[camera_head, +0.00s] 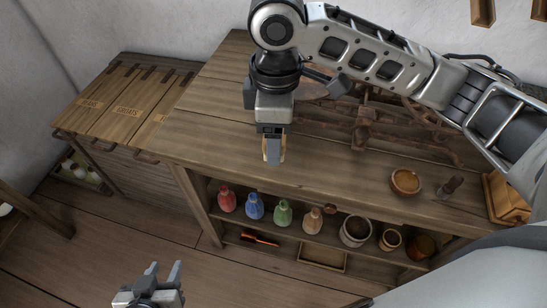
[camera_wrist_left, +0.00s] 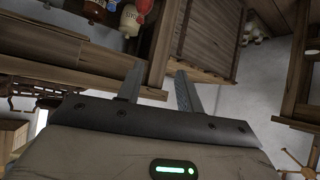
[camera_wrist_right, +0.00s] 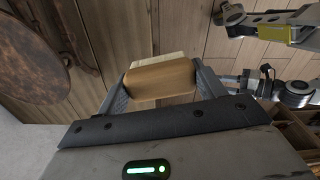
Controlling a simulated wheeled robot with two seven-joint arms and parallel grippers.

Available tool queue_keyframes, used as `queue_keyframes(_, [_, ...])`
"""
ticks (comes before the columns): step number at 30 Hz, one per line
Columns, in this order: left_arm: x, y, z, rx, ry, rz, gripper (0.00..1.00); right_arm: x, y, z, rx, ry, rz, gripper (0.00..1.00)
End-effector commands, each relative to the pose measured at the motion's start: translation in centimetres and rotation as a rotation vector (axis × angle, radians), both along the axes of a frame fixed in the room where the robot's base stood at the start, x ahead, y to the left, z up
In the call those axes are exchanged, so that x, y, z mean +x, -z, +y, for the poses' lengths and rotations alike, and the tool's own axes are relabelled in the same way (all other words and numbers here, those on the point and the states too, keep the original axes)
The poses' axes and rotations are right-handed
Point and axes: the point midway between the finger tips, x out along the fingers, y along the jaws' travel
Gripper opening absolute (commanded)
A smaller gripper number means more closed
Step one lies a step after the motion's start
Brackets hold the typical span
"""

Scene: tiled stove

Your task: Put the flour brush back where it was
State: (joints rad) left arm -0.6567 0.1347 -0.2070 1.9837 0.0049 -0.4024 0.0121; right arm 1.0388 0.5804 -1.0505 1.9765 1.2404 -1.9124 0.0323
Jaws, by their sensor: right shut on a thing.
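The flour brush (camera_wrist_right: 160,78), a wooden block with pale bristles, is between the two fingers of my right gripper (camera_wrist_right: 158,88), which is shut on it. In the head view my right gripper (camera_head: 273,150) points down at the front part of the wooden bench top (camera_head: 215,125). Only a narrow strip of the brush (camera_head: 266,148) shows there beside the finger. I cannot tell whether it touches the bench. My left gripper (camera_head: 165,272) is open and empty, low in front of the bench; its parted fingers also show in the left wrist view (camera_wrist_left: 158,88).
Red (camera_head: 227,199), blue (camera_head: 255,206) and green bottles (camera_head: 283,212) stand on the shelf below, with pots alongside. An orange-and-black brush (camera_head: 260,239) lies lower down. A bowl (camera_head: 405,182) sits on the bench at right. A dark rusty metal frame (camera_head: 365,125) lies behind.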

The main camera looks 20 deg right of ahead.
Motion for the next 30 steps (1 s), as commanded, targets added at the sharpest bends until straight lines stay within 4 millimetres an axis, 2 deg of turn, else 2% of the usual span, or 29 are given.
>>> queue_keyframes(3, [0.2,0.7,-0.2,-0.006,0.005,-0.007,0.36,-0.5,1.1,2.4,0.004,-0.412,-0.005,0.51])
queue_keyframes(6, [0.3,1.0,-0.4,-0.009,0.007,-0.012,0.36,-0.9,1.4,4.1,0.003,-0.732,-0.009,0.51])
queue_keyframes(9, [0.3,1.1,-0.4,-0.010,0.011,-0.015,0.36,-1.3,1.6,5.5,0.003,-0.997,-0.012,0.51])
queue_keyframes(12, [0.3,1.2,-0.4,-0.010,0.014,-0.015,0.36,-1.6,1.7,6.4,0.000,-1.187,-0.012,0.51])
queue_keyframes(16, [0.2,1.3,-0.4,-0.009,0.016,-0.011,0.36,-1.7,1.8,7.0,-0.002,-1.324,-0.013,0.51])
queue_keyframes(19, [0.1,1.2,-0.5,-0.009,0.017,-0.012,0.36,-1.0,2.2,6.4,-0.003,-1.355,-0.011,0.51])
queue_keyframes(30, [0.3,0.9,-0.5,-0.009,0.018,-0.019,0.36,5.5,6.3,0.9,-0.002,-1.351,-0.009,0.51])
